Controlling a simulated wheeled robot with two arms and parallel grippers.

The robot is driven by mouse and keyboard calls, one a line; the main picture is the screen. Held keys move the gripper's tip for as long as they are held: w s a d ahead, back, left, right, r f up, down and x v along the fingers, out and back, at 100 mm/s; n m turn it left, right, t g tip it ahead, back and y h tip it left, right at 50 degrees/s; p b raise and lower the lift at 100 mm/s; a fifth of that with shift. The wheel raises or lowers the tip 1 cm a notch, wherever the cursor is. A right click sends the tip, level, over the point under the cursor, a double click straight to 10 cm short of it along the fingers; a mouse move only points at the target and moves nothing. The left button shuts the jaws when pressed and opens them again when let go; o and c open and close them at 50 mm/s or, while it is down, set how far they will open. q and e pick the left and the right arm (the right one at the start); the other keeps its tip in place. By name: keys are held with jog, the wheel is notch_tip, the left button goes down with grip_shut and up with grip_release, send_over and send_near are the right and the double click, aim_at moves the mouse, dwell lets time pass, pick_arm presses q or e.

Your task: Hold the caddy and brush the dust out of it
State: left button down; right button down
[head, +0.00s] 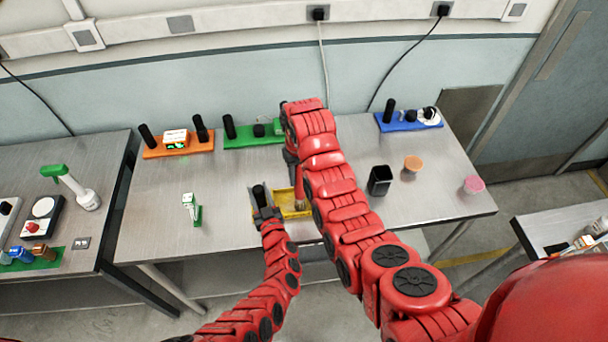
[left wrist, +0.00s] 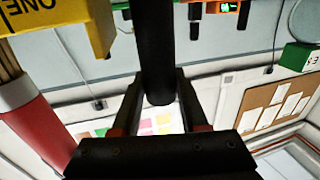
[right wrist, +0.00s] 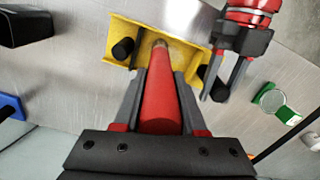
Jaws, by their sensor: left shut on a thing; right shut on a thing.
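The yellow caddy (head: 290,213) stands near the table's front edge, partly behind my right arm. Its wall with lettering shows in the left wrist view (left wrist: 62,22). My left gripper (head: 265,212) is shut on the caddy's black handle (left wrist: 158,45), at the caddy's left side in the head view. My right gripper (right wrist: 160,98) is shut on the brush, whose red handle (right wrist: 160,108) points toward the caddy. The brush tip is at the caddy's trough in the right wrist view; bristle contact is unclear. I cannot make out dust.
Orange (head: 178,152), green (head: 240,142) and blue (head: 408,127) modules line the table's back. A black cup (head: 380,181), orange disc (head: 413,162) and pink disc (head: 473,185) stand right. A small green-and-white item (head: 192,208) stands left. A spray bottle (head: 85,196) is on the left table.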

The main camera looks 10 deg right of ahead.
jog(key=shift+a, duration=2.9)
jog(key=shift+d+f, duration=0.15)
jog(key=shift+d, duration=2.85)
jog(key=shift+w+a, duration=0.8)
jog(key=shift+a, duration=2.25)
jog(key=shift+w+d, duration=0.1)
jog(key=shift+d, duration=3.9)
